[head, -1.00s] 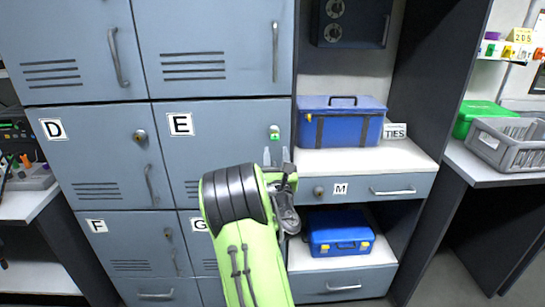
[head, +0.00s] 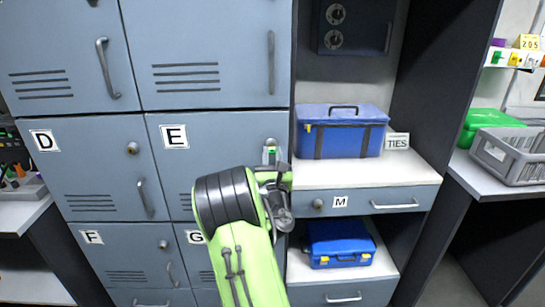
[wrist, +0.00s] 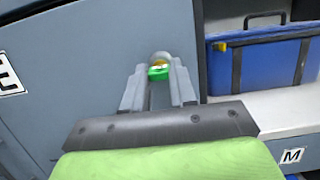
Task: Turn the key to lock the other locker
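Locker E (head: 215,140) is closed, and a green key (head: 271,150) sits in the lock at its upper right. In the wrist view the green key (wrist: 159,72) shows in front of the round lock (wrist: 161,57), between my fingertips. My gripper (head: 274,160) is in front of locker E's right side, with its fingers pointing at the lock. In the wrist view the fingers of my gripper (wrist: 158,75) are apart, one on each side of the key. Whether they touch it is unclear. Locker D (head: 90,150), closed at left, has a round lock (head: 131,149) with no green key showing.
A blue toolbox (head: 340,140) stands on the shelf just right of locker E, by a TIES sign (head: 397,142). Below are drawer M (head: 350,200) and a smaller blue case (head: 340,245). Lockers F (head: 125,255) and G lie below; my arm partly hides G.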

